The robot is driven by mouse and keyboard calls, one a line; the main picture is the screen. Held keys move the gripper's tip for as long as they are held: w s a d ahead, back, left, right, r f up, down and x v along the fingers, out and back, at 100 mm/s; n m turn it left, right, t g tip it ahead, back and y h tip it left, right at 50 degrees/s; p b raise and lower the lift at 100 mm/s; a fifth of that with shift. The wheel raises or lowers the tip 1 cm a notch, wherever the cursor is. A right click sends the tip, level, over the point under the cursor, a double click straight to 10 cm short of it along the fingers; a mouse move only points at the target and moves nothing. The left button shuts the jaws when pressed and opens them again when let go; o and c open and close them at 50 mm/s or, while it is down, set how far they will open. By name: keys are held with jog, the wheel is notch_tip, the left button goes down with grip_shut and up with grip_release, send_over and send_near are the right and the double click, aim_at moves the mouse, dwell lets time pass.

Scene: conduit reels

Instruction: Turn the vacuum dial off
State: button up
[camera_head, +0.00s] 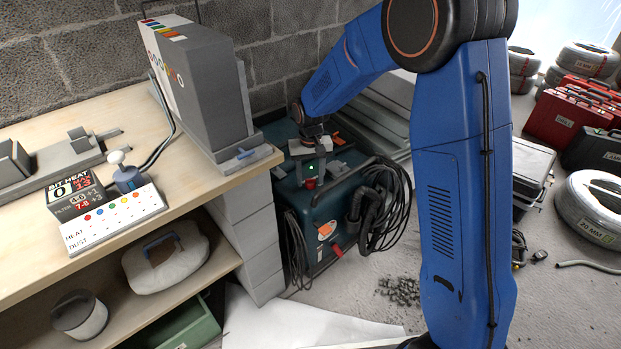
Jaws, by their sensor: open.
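The vacuum (300,208) is a dark teal box on the floor between the bench and my blue arm. A small red knob (310,183), which looks like its dial, shows at the top front of the vacuum. My gripper (312,167) points down just above this knob, with its fingers apart. A small green spot shows between the fingers. I cannot tell whether the fingers touch the knob, and its setting is too small to read. An orange dial-like part (326,230) is on the vacuum's front face.
A black hose and cable coil (385,205) hangs on the vacuum's right side. The wooden bench (150,105) stands close on the left, with a grey machine (205,85) at its edge. Dark debris (400,290) lies on the floor. Red cases (568,112) and reels (592,208) stand right.

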jog(key=shift+f, duration=0.25)
jog(key=c, duration=1)
jog(key=shift+c, duration=0.2)
